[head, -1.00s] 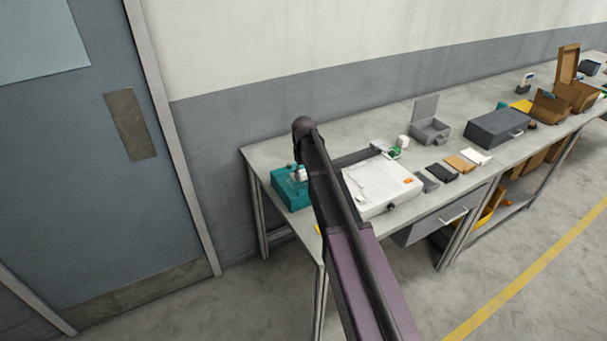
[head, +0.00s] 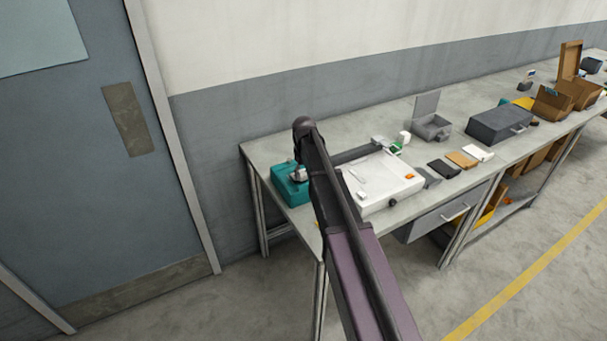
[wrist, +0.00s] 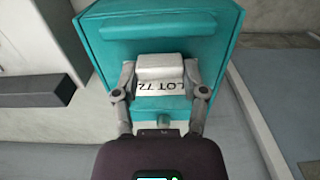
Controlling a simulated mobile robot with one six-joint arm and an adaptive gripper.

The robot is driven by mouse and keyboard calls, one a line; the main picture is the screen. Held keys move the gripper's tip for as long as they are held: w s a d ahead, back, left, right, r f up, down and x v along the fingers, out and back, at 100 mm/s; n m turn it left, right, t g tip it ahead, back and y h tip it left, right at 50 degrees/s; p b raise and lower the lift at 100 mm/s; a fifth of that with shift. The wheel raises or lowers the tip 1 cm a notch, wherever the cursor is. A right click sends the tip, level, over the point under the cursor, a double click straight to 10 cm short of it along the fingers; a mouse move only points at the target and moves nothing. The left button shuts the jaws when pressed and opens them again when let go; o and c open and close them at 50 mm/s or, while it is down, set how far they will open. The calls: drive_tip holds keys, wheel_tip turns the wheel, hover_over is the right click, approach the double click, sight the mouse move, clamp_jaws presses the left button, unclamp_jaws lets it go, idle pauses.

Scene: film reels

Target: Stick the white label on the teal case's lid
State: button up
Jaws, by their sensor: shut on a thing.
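The teal case (head: 290,193) stands at the left end of the bench, and its lid (wrist: 104,45) fills the middle of the wrist view. The white label (wrist: 162,86), printed "LOT 72", lies over the lid, with a pale grey block (wrist: 160,66) covering part of it. My gripper (wrist: 161,77) is shut on the label by this block, one finger on each side. In the head view my gripper (head: 299,175) is at the case's top, partly hidden by my arm. I cannot tell whether the label touches the lid.
A white box-like unit (head: 385,186) stands just right of my arm. Further right are an open grey box (head: 431,128), several flat cards and a dark grey case (head: 499,124). The bench's left end (head: 262,150) behind the teal case is clear.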

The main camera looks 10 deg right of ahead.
drive_tip(key=shift+f+b, duration=0.6)
drive_tip(key=shift+b, duration=0.05)
drive_tip(key=shift+c, duration=0.3)
drive_tip(key=shift+c, duration=0.5)
drive_tip(key=o, duration=1.1)
drive_tip(key=shift+f, duration=0.1)
drive_tip(key=shift+c, duration=0.2)
